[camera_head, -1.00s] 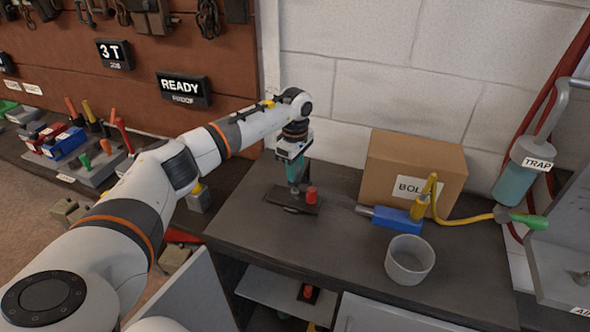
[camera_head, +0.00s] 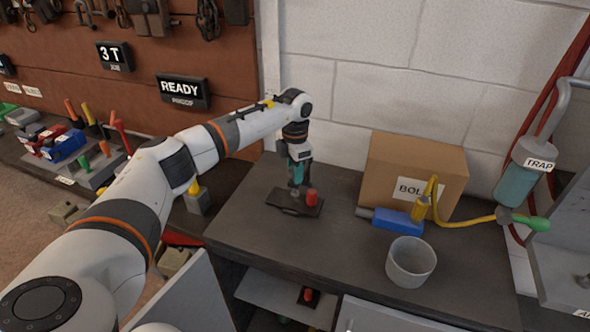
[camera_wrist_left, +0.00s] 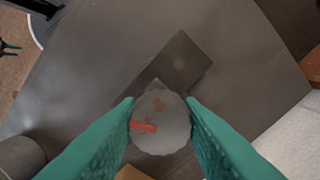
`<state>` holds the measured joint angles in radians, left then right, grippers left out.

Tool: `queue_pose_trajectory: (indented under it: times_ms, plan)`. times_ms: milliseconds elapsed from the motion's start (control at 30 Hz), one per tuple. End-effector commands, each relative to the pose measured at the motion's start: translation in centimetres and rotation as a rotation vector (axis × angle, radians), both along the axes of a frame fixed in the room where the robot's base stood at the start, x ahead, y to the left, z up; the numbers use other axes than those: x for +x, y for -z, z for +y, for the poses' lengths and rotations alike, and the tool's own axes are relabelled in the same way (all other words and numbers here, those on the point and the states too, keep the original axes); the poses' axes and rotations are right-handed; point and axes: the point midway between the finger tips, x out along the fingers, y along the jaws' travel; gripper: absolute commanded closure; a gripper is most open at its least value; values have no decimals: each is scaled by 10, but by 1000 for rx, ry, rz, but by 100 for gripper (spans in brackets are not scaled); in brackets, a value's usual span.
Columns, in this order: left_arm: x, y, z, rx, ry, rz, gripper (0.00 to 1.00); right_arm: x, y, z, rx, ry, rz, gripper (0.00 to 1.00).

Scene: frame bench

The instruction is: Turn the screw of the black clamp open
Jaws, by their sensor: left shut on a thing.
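The black clamp (camera_head: 287,207) lies on the dark bench as a low dark plate, with a red cylindrical piece (camera_head: 311,197) standing at its right. In the left wrist view its dark flat part (camera_wrist_left: 182,62) lies beyond the screw head. The screw has a round, grey, scalloped head (camera_wrist_left: 160,112) with a red mark on its lower left. My left gripper (camera_head: 296,182) points down above the clamp. Its green fingers sit on both sides of the screw head in the left wrist view (camera_wrist_left: 161,122), shut on it. The screw's shaft is hidden below the head. My right gripper is not in view.
A cardboard box (camera_head: 452,172) stands behind, right of the clamp. A blue tool (camera_head: 397,221) with a yellow hose lies before it, and a grey cup (camera_head: 409,264) stands at the bench's front right. The bench between clamp and cup is clear.

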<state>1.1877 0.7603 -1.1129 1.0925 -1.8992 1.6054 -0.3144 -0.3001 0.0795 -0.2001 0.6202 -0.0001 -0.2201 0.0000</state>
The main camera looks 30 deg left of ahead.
Motion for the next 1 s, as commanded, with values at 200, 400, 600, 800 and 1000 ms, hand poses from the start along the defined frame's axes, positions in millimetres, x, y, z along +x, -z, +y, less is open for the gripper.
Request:
queue_pose_trajectory:
  times_ms: [200,400,600,800,1000]
  plan:
    - [1,-2,1,0,-208,-3,90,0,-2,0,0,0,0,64]
    - [1,-2,1,0,-398,-3,90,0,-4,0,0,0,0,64]
    - [1,-2,1,0,-588,-3,90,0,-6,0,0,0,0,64]
    - [1,-3,1,0,-778,-3,90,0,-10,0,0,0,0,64]
    - [1,-3,1,-1,-968,-3,90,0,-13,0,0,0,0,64]
